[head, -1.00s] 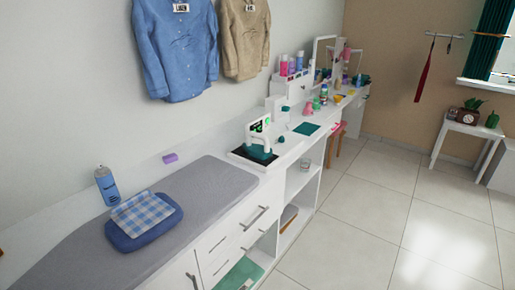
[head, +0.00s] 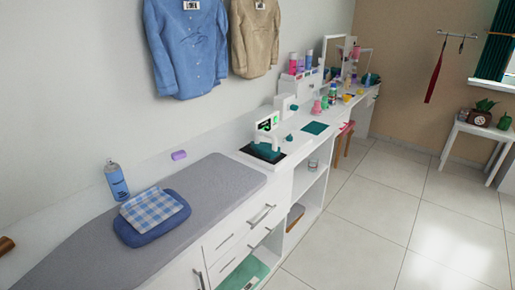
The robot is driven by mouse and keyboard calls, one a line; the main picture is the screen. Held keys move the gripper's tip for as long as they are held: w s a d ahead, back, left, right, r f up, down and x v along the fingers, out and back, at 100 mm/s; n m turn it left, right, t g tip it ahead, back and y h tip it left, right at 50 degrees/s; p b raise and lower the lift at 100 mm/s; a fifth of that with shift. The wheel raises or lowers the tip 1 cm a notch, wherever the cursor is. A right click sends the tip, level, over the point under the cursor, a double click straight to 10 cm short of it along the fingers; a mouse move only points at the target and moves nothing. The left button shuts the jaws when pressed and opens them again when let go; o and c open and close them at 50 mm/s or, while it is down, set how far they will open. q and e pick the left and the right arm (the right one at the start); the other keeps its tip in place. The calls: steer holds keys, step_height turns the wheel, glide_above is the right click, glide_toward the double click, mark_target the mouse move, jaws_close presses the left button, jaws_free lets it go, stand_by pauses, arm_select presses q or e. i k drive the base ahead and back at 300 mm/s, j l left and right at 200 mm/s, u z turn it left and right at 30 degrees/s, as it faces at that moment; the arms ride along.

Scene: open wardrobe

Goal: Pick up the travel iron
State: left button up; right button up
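A teal iron-like object (head: 266,152), which looks like the travel iron, sits on a dark pad (head: 248,152) on the white counter, just past the far end of the grey ironing surface. A white upright piece with a green-lit display (head: 267,123) stands at it; I cannot tell whether this is part of the iron or of its stand. Neither of my grippers shows in the head view.
The grey ironing surface (head: 205,185) holds a folded blue checked cloth stack (head: 152,212). Drawers (head: 240,232) and open shelves (head: 308,185) are below. Tiled floor (head: 375,215) at right is clear.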

mark_target(267, 150)
steer(key=i+l+u, duration=0.1)
steer(key=u, duration=1.05)
steer(key=l+u, duration=0.85)
steer(key=l, duration=0.15)
steer(key=k+l+u, duration=0.15)
steer(key=l, duration=0.15)
steer(key=k+l+u, duration=0.15)
steer(key=l, duration=0.15)
steer(key=k+l+u, duration=0.1)
steer(key=l, duration=0.35)
steer(key=k+l, duration=0.15)
steer(key=l, duration=0.25)
steer(key=k+l+u, duration=0.15)
steer(key=l, duration=0.25)
steer(key=k+l, duration=0.15)
steer(key=l, duration=0.25)
steer(key=u, duration=0.05)
